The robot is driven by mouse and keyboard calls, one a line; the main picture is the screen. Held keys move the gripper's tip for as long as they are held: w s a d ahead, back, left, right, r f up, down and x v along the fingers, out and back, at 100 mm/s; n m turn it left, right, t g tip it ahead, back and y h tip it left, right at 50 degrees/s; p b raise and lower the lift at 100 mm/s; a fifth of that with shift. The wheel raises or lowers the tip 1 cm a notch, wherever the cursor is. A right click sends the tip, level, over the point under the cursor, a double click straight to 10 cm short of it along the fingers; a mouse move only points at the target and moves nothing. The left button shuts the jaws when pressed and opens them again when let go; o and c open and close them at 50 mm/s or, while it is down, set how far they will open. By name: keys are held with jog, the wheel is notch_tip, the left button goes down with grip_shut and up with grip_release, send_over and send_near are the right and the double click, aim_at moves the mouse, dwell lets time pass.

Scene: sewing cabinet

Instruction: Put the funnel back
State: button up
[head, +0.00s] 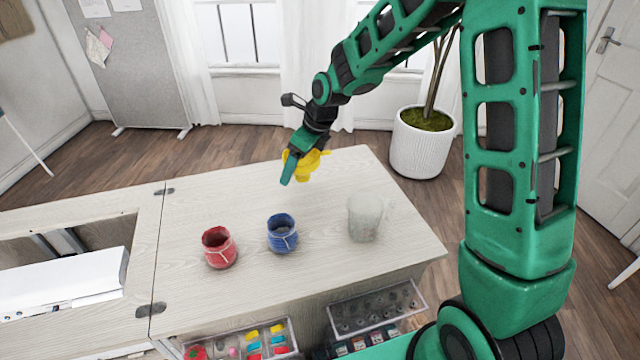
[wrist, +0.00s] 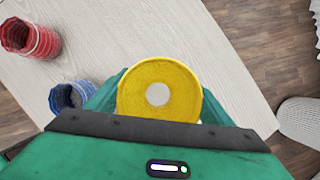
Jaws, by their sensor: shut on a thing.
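The yellow funnel (head: 309,163) is held by my gripper (head: 289,170) above the back part of the cabinet top. In the wrist view the funnel (wrist: 132,98) shows its round mouth towards the camera, with a pale hole in the middle. My gripper (wrist: 158,110) is shut on it, and the green fingers show at both sides of the funnel. The funnel's spout is hidden in the wrist view.
A red jar (head: 219,248), a blue jar (head: 282,234) and a clear jug (head: 363,218) stand on the pale wooden top (head: 310,265). Open drawers (head: 376,308) stick out at the front. A white plant pot (head: 418,155) stands behind right. The back left of the top is clear.

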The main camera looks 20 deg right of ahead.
send_over(316, 191)
jog(key=d, duration=0.1)
jog(key=f, duration=0.2)
jog(key=s+f, duration=0.1)
jog(key=f, duration=0.1)
jog(key=shift+f, duration=2.05)
jog(key=o, duration=1)
jog(key=shift+f, duration=0.1)
